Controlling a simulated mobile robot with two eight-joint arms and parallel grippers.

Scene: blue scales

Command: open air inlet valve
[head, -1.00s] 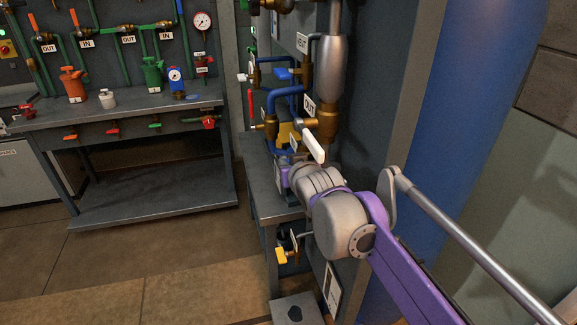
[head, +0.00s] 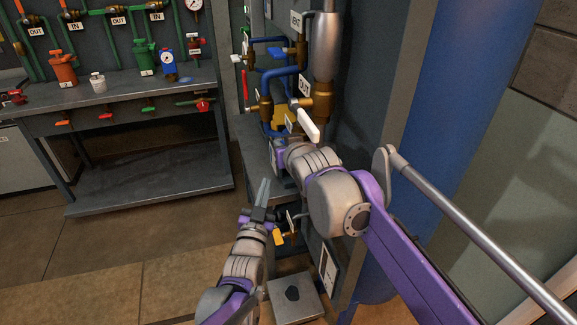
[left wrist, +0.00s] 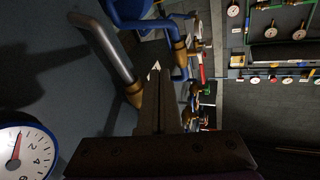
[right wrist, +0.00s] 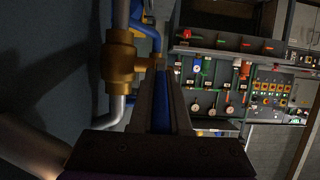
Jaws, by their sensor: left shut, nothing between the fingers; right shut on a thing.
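My right gripper (right wrist: 162,80) is shut on a blue thing (right wrist: 160,112) that shows between its fingers in the right wrist view; I cannot tell what part it is. In the head view its fingertips are hidden at the pipe stand. My left gripper (head: 263,190) is shut and empty, pointing up in front of the stand. A valve with a white handle (head: 308,126) is above the right gripper, near an OUT tag (head: 304,85). A yellow handle (head: 279,237) is low, beside the left gripper. I cannot tell which is the air inlet valve.
Brass and blue pipes and a grey cylinder (head: 326,50) crowd the stand. A large blue column (head: 440,110) stands at the right. A workbench (head: 130,100) with green pipes and orange and green vessels is at the back left. The floor (head: 110,250) between is clear.

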